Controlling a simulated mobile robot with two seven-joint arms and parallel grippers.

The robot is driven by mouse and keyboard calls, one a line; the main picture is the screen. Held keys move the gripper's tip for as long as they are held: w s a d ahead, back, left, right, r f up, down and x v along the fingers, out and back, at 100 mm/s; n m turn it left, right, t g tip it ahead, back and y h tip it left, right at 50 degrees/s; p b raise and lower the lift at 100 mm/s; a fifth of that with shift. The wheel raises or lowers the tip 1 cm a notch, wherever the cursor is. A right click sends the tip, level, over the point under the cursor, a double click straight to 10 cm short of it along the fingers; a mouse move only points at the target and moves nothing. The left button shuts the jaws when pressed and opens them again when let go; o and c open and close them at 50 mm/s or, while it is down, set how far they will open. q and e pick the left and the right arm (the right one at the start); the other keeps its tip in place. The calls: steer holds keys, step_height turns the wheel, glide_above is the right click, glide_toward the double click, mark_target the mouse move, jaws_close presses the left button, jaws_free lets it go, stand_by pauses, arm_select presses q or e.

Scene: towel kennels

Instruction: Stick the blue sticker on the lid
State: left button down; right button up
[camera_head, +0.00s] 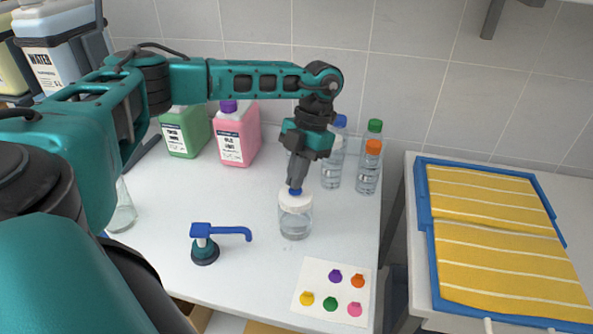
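A clear jar (295,222) with a white lid (296,203) stands upright on the white table. The blue sticker (295,191) shows as a small blue spot between my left fingertips and the top of the lid. My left gripper (296,184) points down over the lid, its fingers close together at the blue sticker. It looks shut on the sticker; whether the sticker touches the lid I cannot tell. A white sheet (318,285) at the table's front right holds several stickers in purple, orange, yellow, green and pink. My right gripper is not in view.
Green (186,133) and pink (237,135) jugs stand at the back. A blue tray with yellow towels (495,235) is at right.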

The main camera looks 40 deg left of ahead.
arm_select(q)
steer(key=shift+p, duration=0.3)
stand_by(0.6)
steer(key=shift+f+b, duration=0.3)
steer(key=shift+f, duration=0.3)
stand_by(0.7)
steer(key=c, duration=0.7)
jaws_free()
steer(key=shift+c, duration=0.2)
steer(key=shift+r, duration=0.1)
step_height(320, 180, up, 3)
steer(key=p, duration=0.2)
steer(key=shift+p, duration=0.3)
steer(key=shift+r, duration=0.95)
